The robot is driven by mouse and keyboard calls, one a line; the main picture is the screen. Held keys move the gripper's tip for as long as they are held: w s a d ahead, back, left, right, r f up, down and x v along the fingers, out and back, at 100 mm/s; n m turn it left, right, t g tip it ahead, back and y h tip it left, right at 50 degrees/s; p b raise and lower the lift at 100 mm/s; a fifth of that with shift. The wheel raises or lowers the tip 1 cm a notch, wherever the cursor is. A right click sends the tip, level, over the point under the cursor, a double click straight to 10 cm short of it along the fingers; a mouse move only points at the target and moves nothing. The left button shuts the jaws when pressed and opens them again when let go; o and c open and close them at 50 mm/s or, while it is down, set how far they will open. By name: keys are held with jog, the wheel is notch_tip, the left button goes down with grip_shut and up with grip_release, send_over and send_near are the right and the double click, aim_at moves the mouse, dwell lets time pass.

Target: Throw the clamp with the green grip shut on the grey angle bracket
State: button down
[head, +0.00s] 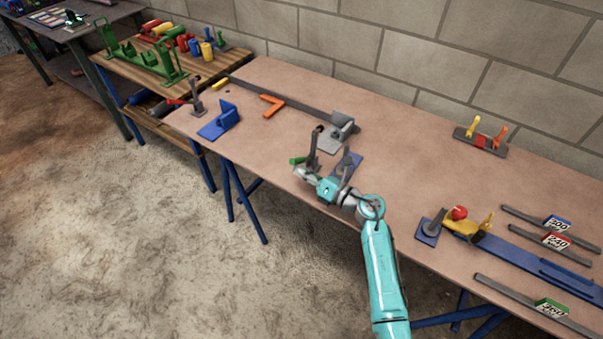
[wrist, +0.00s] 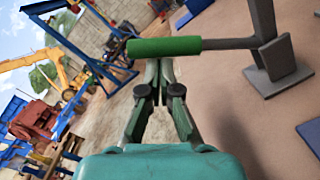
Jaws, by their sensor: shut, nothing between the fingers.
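The clamp with the green grip (head: 297,161) stands at the bench's front edge, its dark arm (head: 314,145) upright. In the wrist view the green grip (wrist: 165,47) lies level across the picture, joined by a grey bar to the clamp's post and foot (wrist: 278,65). The grey angle bracket (head: 333,142) appears to lie just behind the clamp in the head view; I cannot make it out in the wrist view. My gripper (head: 299,172) is shut and empty beside the green grip. In the wrist view its fingertips (wrist: 159,62) meet at the grip's lower edge; whether they touch is unclear.
A blue bracket (head: 222,120) and a red-handled clamp (head: 195,100) stand on the bench to the left. A blue plate (head: 350,164) is close to my wrist. At right are a red-knobbed clamp (head: 459,213) and a blue rail (head: 540,262). The bench middle right is clear.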

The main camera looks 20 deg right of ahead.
jog(key=w+d+r+m, duration=0.6)
jog(key=d+m, duration=0.2)
jog(key=m, duration=0.4)
jog(key=shift+d+r, duration=0.2)
jog(key=shift+d, duration=0.05)
jog(key=shift+w, duration=0.1)
dwell(0.7)
